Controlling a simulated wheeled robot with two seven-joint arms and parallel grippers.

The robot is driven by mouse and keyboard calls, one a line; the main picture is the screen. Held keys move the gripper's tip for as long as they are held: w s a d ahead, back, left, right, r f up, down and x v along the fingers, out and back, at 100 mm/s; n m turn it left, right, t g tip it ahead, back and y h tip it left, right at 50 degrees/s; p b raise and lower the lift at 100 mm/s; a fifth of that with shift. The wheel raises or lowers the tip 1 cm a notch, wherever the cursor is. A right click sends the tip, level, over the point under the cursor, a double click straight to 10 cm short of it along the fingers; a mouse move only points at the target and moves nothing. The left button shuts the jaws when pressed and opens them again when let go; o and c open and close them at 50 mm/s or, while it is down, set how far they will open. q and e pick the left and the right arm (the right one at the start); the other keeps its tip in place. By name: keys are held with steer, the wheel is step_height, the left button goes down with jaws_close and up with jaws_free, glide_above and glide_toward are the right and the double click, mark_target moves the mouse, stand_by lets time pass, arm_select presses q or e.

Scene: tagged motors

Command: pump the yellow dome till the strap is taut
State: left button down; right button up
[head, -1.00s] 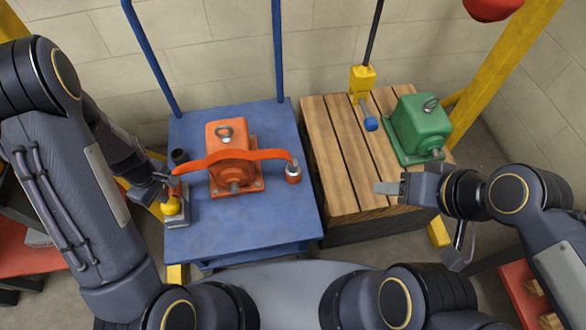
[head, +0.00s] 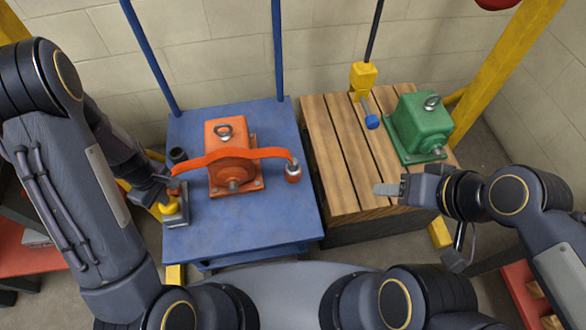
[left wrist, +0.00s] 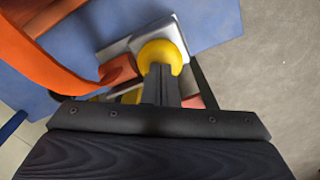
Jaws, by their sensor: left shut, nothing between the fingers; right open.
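The yellow dome (head: 169,205) sits on a small grey base (head: 176,218) at the left front of the blue cart. It also shows in the left wrist view (left wrist: 158,54). My left gripper (head: 168,189) is shut and empty, its fingertips just over the dome; whether they touch it I cannot tell. My right gripper (head: 388,189) is open and empty above the wooden crate's front edge.
The blue cart top (head: 270,218) is clear in front of the motor. A green motor (head: 420,127) stands on the slatted wooden crate (head: 335,150). A yellow hoist block (head: 363,75) with a blue-tipped lever hangs over the crate. Blue uprights rise behind the cart.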

arm_select(q)
steer(key=shift+f+b, duration=0.55)
steer(key=shift+f, duration=0.3)
step_height(320, 180, up, 4)
steer(key=p, duration=0.3)
steer(key=shift+f, duration=0.35)
steer(key=shift+f, duration=0.15)
